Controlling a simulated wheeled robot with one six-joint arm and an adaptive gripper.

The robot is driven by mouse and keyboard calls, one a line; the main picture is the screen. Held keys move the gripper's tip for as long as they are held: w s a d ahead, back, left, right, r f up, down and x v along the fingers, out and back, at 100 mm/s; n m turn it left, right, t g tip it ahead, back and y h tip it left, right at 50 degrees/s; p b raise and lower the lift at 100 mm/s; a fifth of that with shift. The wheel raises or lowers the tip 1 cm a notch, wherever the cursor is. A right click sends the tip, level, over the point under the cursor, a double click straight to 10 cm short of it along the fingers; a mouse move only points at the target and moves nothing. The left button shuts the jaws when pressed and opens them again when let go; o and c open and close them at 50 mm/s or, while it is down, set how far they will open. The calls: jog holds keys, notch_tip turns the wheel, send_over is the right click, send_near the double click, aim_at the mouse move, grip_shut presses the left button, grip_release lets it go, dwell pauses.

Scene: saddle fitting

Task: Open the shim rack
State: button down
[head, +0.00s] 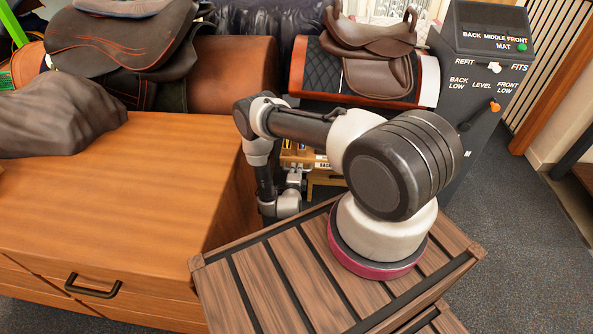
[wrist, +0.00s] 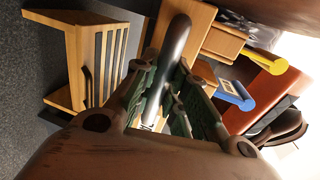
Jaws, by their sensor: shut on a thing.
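In the wrist view my gripper (wrist: 168,118) is shut on a dark rounded bar (wrist: 177,42), which looks like a handle. The bar runs up and away between the green-padded fingers. Pale wooden parts (wrist: 188,25) lie behind the bar and look like part of the shim rack. In the head view a small wooden unit with dark and pale labels, likely the shim rack (head: 325,179), shows partly behind my arm. How far the rack is open cannot be told.
A wooden cabinet (head: 110,200) with a black handle stands at left. Saddles sit behind it and on a stand (head: 370,75). A control panel (head: 485,70) stands at right. In the wrist view yellow (wrist: 265,60) and blue (wrist: 232,93) pieces lie right of the bar.

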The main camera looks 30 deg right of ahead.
jog(key=shift+f+v, duration=0.1)
jog(key=shift+v, duration=0.5)
jog(key=shift+f+v, duration=0.15)
jog(key=shift+v, duration=0.4)
jog(key=c, duration=1.4)
grip_release()
jog(key=shift+s+a, duration=0.1)
jog(key=v, duration=0.7)
jog(key=shift+s, duration=0.2)
